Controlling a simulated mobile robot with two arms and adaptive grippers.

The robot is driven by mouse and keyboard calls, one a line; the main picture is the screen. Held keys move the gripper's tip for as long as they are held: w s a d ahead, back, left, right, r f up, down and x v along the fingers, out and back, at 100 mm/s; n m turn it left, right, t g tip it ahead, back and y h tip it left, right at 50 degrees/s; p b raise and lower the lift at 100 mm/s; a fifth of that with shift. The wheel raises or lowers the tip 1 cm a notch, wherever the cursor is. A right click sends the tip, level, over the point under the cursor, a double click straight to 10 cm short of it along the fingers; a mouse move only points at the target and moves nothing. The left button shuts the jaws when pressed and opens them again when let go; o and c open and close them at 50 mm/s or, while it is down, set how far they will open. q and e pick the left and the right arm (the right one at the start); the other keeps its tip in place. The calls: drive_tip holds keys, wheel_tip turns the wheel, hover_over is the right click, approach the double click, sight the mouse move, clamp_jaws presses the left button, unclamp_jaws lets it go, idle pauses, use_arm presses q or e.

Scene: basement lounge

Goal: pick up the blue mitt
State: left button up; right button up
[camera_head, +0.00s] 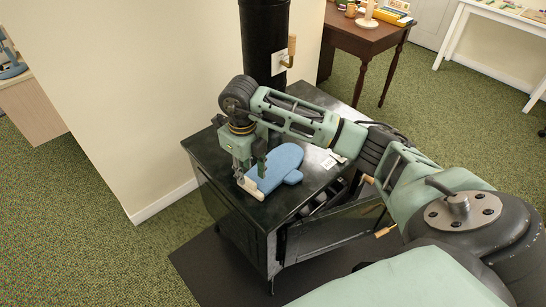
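The blue mitt (284,162) lies on the dark top of a black stove-like cabinet (313,189), with its thumb toward the right. A cream strip (251,188), which looks like its cuff, shows at the near left end. My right gripper (250,172) points down over the cuff end, its fingers apart. One finger is at the left edge of the mitt and the other is over or beside the blue part. I cannot tell whether they touch it. The gripper hides part of the mitt. My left gripper is not in view.
A black pipe (264,40) with a wooden-handled lever (291,50) rises behind the cabinet. A brown table (368,36) stands behind; a pale wall (150,95) is at left.

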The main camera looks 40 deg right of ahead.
sight(250, 181)
drive_tip(key=f, duration=0.5)
drive_tip(key=shift+w+d+p, duration=0.3)
drive_tip(key=shift+d+p, duration=0.05)
drive_tip(key=shift+p, duration=0.05)
drive_tip(key=shift+w+f, duration=0.1)
drive_tip(key=shift+f, duration=0.1)
drive_tip(key=shift+d, duration=0.1)
drive_tip(key=c, duration=0.4)
clamp_jaws()
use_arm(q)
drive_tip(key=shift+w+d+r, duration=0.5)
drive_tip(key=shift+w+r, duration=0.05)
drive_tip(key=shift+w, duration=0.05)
